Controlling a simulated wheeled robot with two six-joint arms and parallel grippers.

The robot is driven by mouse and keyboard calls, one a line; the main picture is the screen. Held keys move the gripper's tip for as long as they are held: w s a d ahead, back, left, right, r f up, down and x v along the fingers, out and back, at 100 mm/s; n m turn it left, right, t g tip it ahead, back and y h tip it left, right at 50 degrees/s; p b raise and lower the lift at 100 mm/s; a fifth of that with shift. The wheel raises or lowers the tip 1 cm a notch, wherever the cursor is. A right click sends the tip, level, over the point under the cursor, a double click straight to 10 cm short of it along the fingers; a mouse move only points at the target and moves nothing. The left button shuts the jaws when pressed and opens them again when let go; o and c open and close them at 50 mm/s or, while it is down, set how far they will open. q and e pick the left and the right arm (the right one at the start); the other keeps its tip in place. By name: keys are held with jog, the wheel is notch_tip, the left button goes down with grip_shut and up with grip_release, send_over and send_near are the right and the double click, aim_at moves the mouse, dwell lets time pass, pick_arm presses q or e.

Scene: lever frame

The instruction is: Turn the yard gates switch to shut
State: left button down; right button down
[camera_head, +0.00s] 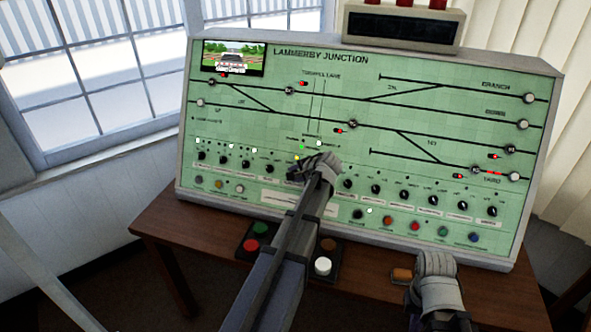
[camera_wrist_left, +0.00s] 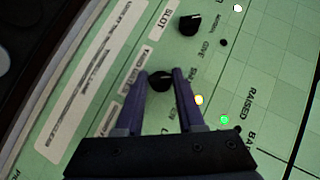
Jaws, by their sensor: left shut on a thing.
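The green panel (camera_head: 330,75), headed Lammerby Junction, stands on a wooden desk and carries a row of small black rotary switches. My left gripper (camera_head: 312,168) is at the middle of this row. In the left wrist view its two fingers (camera_wrist_left: 162,92) are shut on a black knob (camera_wrist_left: 160,80), one on each side.
Another black knob (camera_wrist_left: 189,25), near the words SLOT and GIVE, is close to the held one. Several more knobs (camera_head: 376,189) continue to the right. Coloured push buttons (camera_head: 415,226) line the panel's lower edge. Red and green buttons (camera_head: 252,246) sit on the desk (camera_head: 165,225).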

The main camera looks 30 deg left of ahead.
pick_arm(q)
jog(key=shift+n+h+p, duration=0.3)
jog(key=shift+h, duration=0.1)
dwell(0.3)
jog(key=c, duration=0.5)
grip_release()
jog(key=p+v, duration=0.5)
jog(key=v, duration=0.2)
jog(key=shift+d+r+p, duration=0.25)
jog(key=shift+r+p, duration=0.05)
